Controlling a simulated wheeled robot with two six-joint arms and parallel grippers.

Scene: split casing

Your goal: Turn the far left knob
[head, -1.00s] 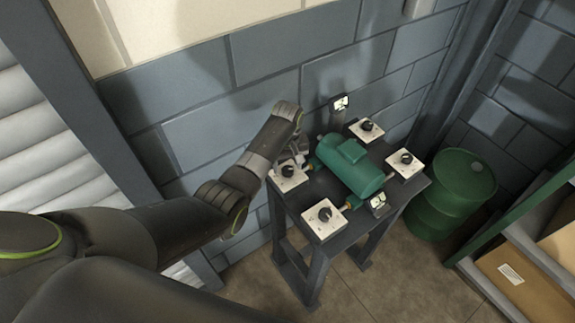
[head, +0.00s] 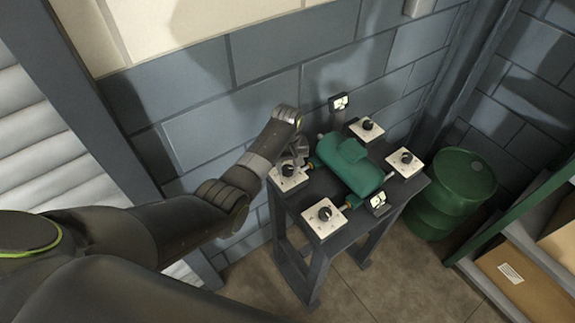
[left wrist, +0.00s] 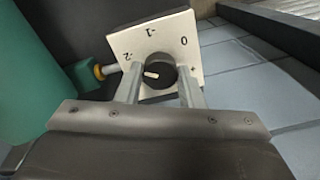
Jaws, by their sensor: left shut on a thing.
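The far left knob (head: 289,170) is black on a white square plate, at the left corner of the dark table. My left gripper (head: 296,161) is at it, coming down from above. In the left wrist view, my left gripper (left wrist: 160,92) has one finger on each side of the knob (left wrist: 158,72) and is shut on it. The plate (left wrist: 166,30) there carries the marks -2, -1, 0 and +. The knob's white pointer lies toward the left, near the -2 side. My right gripper is not in view.
A green casing (head: 350,168) lies mid-table between several knob plates, including a front one (head: 323,212), a back one (head: 367,127) and a right one (head: 405,160). A small upright sign (head: 340,102) stands behind. A green drum (head: 455,190) stands right of the table; a block wall is close behind.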

